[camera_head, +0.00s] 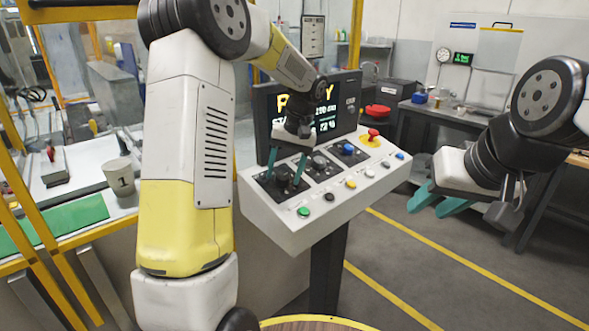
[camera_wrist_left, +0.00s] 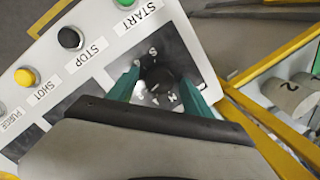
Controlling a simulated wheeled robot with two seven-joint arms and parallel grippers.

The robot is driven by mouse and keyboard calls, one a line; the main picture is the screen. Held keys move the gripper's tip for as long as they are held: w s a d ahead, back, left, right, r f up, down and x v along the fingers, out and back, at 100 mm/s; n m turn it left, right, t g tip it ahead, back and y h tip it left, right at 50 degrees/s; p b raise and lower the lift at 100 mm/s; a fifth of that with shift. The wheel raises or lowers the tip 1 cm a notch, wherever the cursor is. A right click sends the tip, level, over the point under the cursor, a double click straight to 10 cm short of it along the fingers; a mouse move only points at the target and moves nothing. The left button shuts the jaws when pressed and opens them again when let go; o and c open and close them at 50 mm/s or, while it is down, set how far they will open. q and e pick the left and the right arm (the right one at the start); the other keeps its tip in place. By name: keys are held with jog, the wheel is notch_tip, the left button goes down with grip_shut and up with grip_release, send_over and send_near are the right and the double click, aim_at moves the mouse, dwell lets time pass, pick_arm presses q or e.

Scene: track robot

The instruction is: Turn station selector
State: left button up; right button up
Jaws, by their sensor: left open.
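The station selector is a dark round knob (camera_wrist_left: 158,80) with pale markings around it, on a black plate at the left end of the control panel (camera_head: 290,228). My left gripper (camera_head: 285,168) reaches down over that end of the panel. In the left wrist view its teal fingers (camera_wrist_left: 160,92) are open, one on each side of the knob. I cannot tell whether they touch it. In the head view the knob is largely hidden by the gripper. My right gripper (camera_head: 430,203) is open and empty, in the air right of the panel.
Buttons line the panel's front, including a green START button (camera_head: 304,212). A red emergency button (camera_head: 373,134) stands at the back, before a screen (camera_head: 350,100). A cup marked 1 (camera_head: 120,177) stands left, behind my left arm. Yellow posts are at far left.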

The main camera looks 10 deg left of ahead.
pick_arm(q)
grip_shut()
dwell(0.4)
jog(key=m, duration=0.3)
jog(key=shift+m+y, duration=0.3)
jog(key=shift+m, duration=0.1)
jog(key=shift+s+m+t+y, duration=0.1)
jog(key=shift+m+t+y, duration=0.25)
jog(key=shift+m, duration=1.55)
grip_release()
